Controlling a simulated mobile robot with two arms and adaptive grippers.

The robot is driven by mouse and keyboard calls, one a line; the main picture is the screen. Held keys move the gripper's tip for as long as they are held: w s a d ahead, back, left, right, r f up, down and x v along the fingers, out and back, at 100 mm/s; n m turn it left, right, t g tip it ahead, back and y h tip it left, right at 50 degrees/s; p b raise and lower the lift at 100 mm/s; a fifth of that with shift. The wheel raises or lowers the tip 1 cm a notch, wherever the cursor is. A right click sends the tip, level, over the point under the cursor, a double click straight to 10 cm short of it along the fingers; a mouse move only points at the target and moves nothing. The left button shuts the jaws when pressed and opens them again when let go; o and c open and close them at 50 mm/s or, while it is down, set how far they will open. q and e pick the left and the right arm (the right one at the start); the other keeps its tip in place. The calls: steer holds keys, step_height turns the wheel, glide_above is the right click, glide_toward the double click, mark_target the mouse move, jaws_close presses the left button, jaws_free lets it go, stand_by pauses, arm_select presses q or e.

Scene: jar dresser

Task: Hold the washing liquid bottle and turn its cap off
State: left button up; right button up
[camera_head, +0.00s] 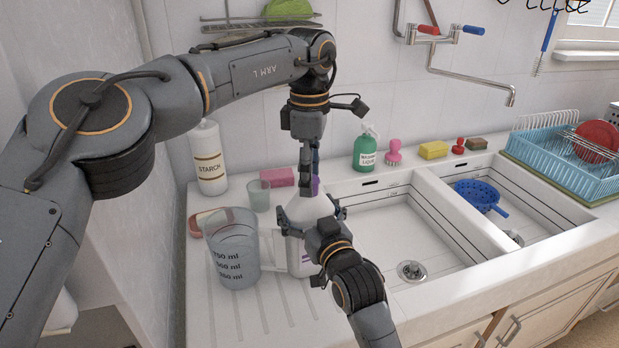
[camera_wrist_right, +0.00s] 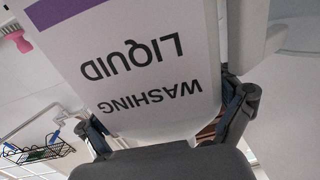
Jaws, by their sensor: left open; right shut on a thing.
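The white washing liquid bottle (camera_head: 297,258) stands upright on the drainboard left of the sink. Its label shows large in the right wrist view (camera_wrist_right: 140,62). My right gripper (camera_head: 312,213) is shut on the bottle's upper body, one finger on each side; it also shows in the right wrist view (camera_wrist_right: 166,118). The purple cap (camera_head: 315,186) is partly hidden behind my left gripper (camera_head: 309,165). That gripper is open and points down from above at the cap; I cannot tell whether it touches it.
A clear measuring jug (camera_head: 232,250) stands close left of the bottle. A starch bottle (camera_head: 209,160), a small cup (camera_head: 259,195) and a pink sponge (camera_head: 278,177) are behind. A green bottle (camera_head: 366,150) stands behind the double sink (camera_head: 400,240), which opens to the right.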

arm_select(q)
step_height(320, 180, up, 3)
steer(key=shift+r, duration=0.2)
steer(key=m, duration=0.1)
steer(key=d+r+m, duration=0.1)
steer(key=m, duration=0.2)
steer(key=shift+d+r, duration=0.15)
steer(key=shift+r, duration=0.1)
steer(key=shift+r+m, duration=0.35)
steer(key=shift+m, duration=0.65)
steer(key=m, duration=0.1)
steer(key=r+m, duration=0.1)
steer(key=m, duration=0.2)
steer(key=a+m, duration=0.1)
steer(key=m, duration=0.1)
steer(key=shift+a, duration=0.1)
steer(key=shift+m, duration=0.3)
steer(key=shift+f, duration=3.9)
